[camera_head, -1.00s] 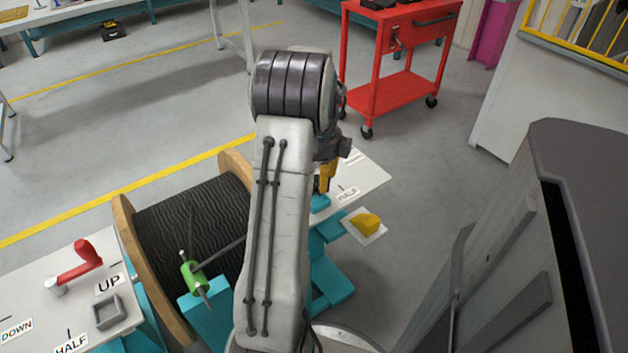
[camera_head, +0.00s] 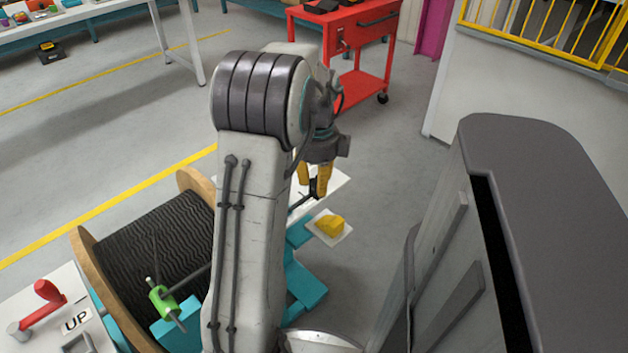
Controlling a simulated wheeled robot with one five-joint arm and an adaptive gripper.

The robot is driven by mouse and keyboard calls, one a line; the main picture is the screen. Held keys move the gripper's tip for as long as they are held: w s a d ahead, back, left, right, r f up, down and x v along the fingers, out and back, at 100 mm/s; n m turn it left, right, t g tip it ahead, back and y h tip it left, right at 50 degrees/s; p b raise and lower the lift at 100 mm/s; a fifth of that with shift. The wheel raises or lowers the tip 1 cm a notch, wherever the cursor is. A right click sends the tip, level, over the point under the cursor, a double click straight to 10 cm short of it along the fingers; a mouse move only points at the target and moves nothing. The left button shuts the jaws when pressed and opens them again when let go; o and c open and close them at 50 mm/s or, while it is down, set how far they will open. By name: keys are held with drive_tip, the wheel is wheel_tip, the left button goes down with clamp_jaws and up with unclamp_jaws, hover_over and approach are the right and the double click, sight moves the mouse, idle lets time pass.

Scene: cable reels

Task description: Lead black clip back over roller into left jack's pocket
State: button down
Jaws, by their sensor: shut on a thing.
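My gripper (camera_head: 314,190) has yellow fingers shut on a small black clip (camera_head: 314,187), above the white top (camera_head: 336,184) of the right jack. A thin black line runs from the clip down and left, behind my arm. A green piece (camera_head: 162,300) on a metal rod stands in front of the cable reel (camera_head: 150,240); a dark line runs from it towards my arm. I cannot tell whether it is the roller. The left jack's white top (camera_head: 22,306) bears a red handle (camera_head: 42,305) and a grey square frame, perhaps the pocket (camera_head: 88,340), cut by the picture edge.
A yellow block (camera_head: 330,225) sits on a white plate on the right, beside teal supports (camera_head: 304,285). A red cart (camera_head: 345,45) stands at the back. A grey cabinet-like body (camera_head: 540,200) fills the right. Floor between is clear.

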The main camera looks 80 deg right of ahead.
sight(316, 179)
drive_tip(key=shift+r, duration=0.15)
drive_tip(key=shift+r+p, duration=2.3)
drive_tip(key=shift+r, duration=0.05)
drive_tip(key=shift+w, duration=0.1)
